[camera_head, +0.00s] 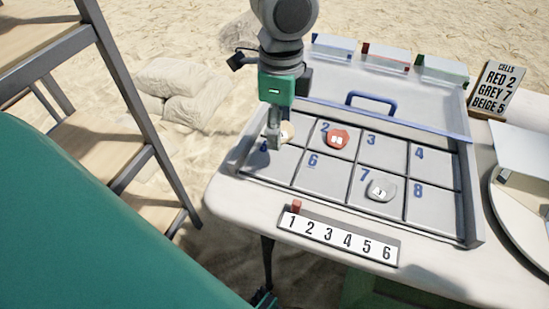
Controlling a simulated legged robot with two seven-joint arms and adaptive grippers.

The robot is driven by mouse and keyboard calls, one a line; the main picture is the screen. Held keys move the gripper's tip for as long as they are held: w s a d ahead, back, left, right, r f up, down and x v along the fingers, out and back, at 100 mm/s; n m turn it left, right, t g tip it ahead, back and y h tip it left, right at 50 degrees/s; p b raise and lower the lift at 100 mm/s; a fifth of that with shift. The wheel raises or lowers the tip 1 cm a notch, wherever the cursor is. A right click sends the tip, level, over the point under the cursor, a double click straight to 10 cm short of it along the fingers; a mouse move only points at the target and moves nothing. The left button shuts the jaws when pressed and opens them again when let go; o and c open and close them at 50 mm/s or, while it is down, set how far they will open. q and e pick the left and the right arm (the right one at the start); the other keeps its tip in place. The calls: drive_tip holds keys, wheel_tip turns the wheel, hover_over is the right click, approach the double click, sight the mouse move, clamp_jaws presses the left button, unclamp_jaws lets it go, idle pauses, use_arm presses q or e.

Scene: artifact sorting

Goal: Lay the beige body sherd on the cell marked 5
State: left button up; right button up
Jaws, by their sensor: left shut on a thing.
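My left gripper (274,141) comes down from the top of the view, over the left end of the sorting tray (354,227). It is shut on the beige body sherd (288,131), a small pale rounded piece that shows just right of the fingers and is partly hidden by them. The cell marked 5 (270,168) is the left cell of the near row; its numeral is partly covered by the gripper. The fingers hide most of the cell behind it. I cannot tell whether the sherd touches the tray. My right gripper is not in view.
A red sherd (337,139) lies on cell 2 and a grey sherd (381,190) on cell 7. A blue handle (371,97) stands behind the grid. A card (497,88) reads red 2, grey 7, beige 5. A numbered strip (338,240) lies in front.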

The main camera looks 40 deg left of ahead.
sight(274, 158)
use_arm(q)
drive_tip(key=m, duration=0.3)
drive_tip(key=shift+r+m, duration=0.25)
drive_tip(key=shift+m, duration=0.05)
drive_tip(key=m, duration=0.3)
drive_tip(key=shift+a+r+b, duration=0.2)
drive_tip(key=shift+r+b, duration=0.05)
drive_tip(key=shift+b, duration=0.1)
drive_tip(key=m, duration=0.5)
drive_tip(key=shift+a+r+b, duration=0.3)
drive_tip(key=shift+r, duration=0.1)
drive_tip(key=m, duration=0.2)
drive_tip(key=shift+r+m, duration=0.25)
drive_tip(key=shift+m, duration=0.05)
drive_tip(key=shift+f, duration=0.1)
wheel_tip(274, 158, down, 10)
drive_tip(key=b, duration=0.5)
drive_tip(key=shift+c, duration=0.5)
drive_tip(key=o, duration=0.9)
drive_tip(key=shift+c, duration=0.2)
